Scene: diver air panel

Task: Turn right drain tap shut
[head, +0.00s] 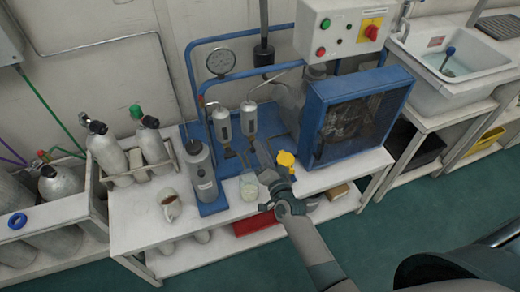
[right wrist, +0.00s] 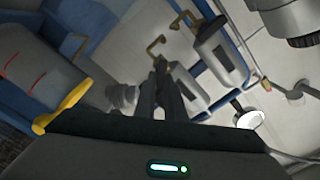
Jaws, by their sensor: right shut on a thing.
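Two grey filter cylinders hang side by side on the blue panel, the left one (head: 221,124) and the right one (head: 248,118). Each has a small brass drain tap at its lower end. In the right wrist view the right cylinder (right wrist: 187,88) lies partly behind my fingers. Its right drain tap (right wrist: 155,46) shows at my fingertips. The left drain tap (right wrist: 184,20) is apart from them. My right gripper (head: 262,152) reaches up from the front and is shut on the right drain tap; it also shows in the right wrist view (right wrist: 160,68). The tap's exact angle is hard to tell.
The blue fan housing (head: 355,115) is to the right. A grey canister (head: 199,170) and a mug (head: 171,206) stand left on the white bench (head: 140,226).

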